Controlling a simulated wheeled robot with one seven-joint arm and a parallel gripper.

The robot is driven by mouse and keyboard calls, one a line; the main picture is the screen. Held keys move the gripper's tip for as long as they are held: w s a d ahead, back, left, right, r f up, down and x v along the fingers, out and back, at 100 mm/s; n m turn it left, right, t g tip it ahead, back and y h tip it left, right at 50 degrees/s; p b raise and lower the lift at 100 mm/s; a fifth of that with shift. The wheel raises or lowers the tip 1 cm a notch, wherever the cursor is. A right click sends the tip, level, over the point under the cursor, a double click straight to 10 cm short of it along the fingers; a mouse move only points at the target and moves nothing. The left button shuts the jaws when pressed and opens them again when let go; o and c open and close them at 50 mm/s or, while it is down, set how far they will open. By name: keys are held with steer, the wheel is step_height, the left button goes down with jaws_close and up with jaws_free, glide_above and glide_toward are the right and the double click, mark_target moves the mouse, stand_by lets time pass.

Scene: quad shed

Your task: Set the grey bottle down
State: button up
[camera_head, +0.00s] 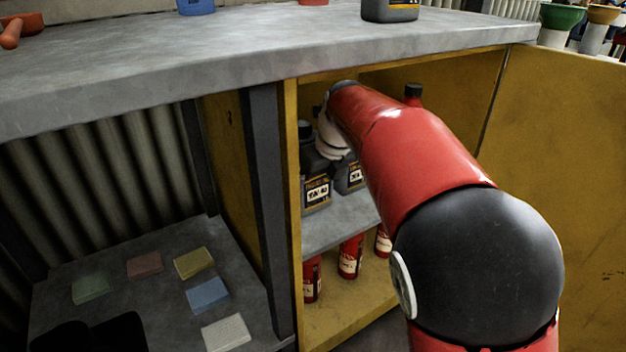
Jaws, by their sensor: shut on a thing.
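My red arm reaches into the yellow cabinet, and my gripper (334,142) is at its upper shelf (345,222), partly hidden by the arm. Two grey bottles with dark, orange-edged labels stand side by side there: a left one (316,188) with a black cap and a right one (349,177). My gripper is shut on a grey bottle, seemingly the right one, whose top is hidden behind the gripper. The fingertips are not clear, and I cannot tell whether this bottle's base touches the shelf. Another grey bottle (390,10) stands on the bench top, cut off by the picture edge.
Several red containers (350,257) stand on the lower shelf. A red container with a black cap (413,95) shows behind my arm. The cabinet's left post (295,190) is close to the gripper. The yellow door (560,170) is open at right. Coloured pads (208,294) lie at lower left.

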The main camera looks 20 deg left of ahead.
steer(key=shift+w+a+f, duration=0.4)
steer(key=shift+w+a, duration=0.35)
steer(key=shift+a, duration=0.1)
steer(key=shift+f+b, duration=0.2)
steer(key=shift+b, duration=0.1)
steer(key=shift+f, duration=0.1)
steer(key=o, duration=1.6)
steer(key=shift+f, duration=0.15)
steer(key=shift+c, duration=0.2)
